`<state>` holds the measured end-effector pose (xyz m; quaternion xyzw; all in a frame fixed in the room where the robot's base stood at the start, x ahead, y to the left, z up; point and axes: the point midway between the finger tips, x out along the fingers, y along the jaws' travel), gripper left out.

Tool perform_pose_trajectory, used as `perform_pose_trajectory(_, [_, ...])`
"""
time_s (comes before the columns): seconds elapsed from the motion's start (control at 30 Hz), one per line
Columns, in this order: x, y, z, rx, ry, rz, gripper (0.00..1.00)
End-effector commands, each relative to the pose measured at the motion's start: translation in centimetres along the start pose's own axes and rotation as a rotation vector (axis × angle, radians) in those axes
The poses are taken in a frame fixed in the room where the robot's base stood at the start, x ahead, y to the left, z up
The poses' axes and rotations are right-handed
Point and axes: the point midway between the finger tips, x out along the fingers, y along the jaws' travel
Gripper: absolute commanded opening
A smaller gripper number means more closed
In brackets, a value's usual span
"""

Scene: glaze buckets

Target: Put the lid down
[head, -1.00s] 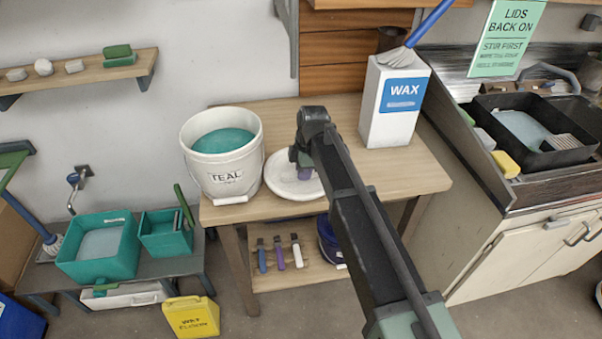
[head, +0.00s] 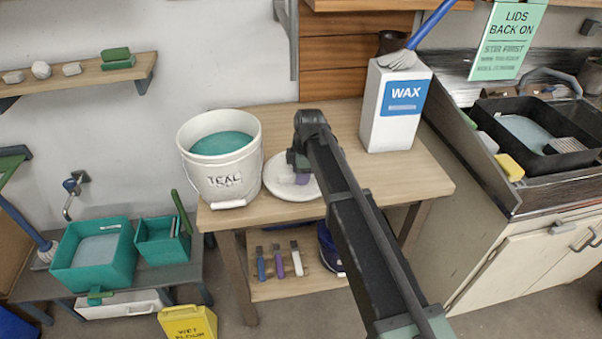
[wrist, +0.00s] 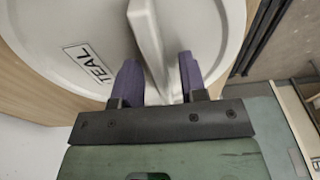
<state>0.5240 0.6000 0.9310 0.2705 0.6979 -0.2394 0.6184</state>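The white round lid (head: 278,188) lies flat on the wooden table, just right of the white TEAL bucket (head: 222,177). The bucket is uncovered and shows teal glaze inside. In the wrist view the lid (wrist: 205,30) fills much of the picture, with a TEAL label and a raised white grip bar (wrist: 150,45) across it. My gripper (head: 302,178) is low over the lid's right part. In the wrist view its purple fingers (wrist: 158,82) stand on either side of the bar, with narrow gaps visible. The arm hides part of the lid in the head view.
A white WAX container (head: 393,115) with a brush stands at the table's back right. Handled tools (head: 279,262) and a dark blue bucket (head: 328,245) sit on the lower shelf. A sink counter is at the right. The table's front right is bare.

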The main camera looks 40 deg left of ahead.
Motion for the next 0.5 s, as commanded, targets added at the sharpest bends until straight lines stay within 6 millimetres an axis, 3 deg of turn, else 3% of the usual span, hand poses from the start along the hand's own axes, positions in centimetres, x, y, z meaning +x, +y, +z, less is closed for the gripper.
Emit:
perform_pose_trajectory(0.13, [-0.7, 0.0, -0.1, 0.000, 0.000, 0.000, 0.39])
perform_pose_trajectory(0.23, [-2.3, 0.0, -0.1, 0.000, 0.000, 0.000, 0.39])
perform_pose_trajectory(0.5, [-9.5, 0.0, -0.2, 0.000, 0.000, 0.000, 0.39])
